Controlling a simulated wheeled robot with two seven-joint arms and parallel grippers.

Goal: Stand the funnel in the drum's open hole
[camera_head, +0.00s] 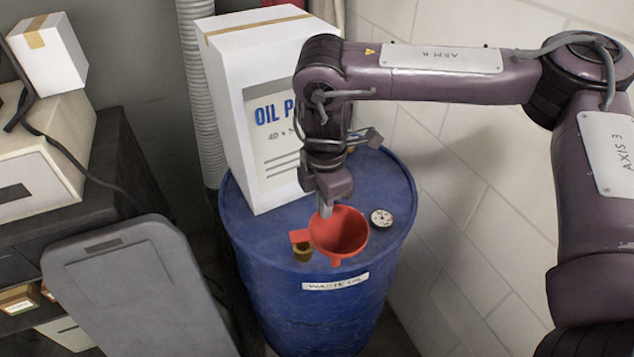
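The red funnel (340,234) is over the front part of the blue drum's top, mouth up, with a tab sticking out to the left. My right gripper (325,208) reaches down from above, and its fingers meet the funnel's far rim and look closed on it. The blue drum (319,287) carries a label reading "WASTE OIL". A small brassy round fitting (303,252) shows just below the tab; I cannot tell whether it is the open hole or a plug. The funnel's short spout points down; whether it touches the drum is unclear. My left gripper is out of view.
A tall white box (257,110) stands on the back left of the drum top. A round dial (381,218) lies right of the funnel. A white tiled wall (470,210) is close on the right. A grey panel (140,290) and a cabinet are at left.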

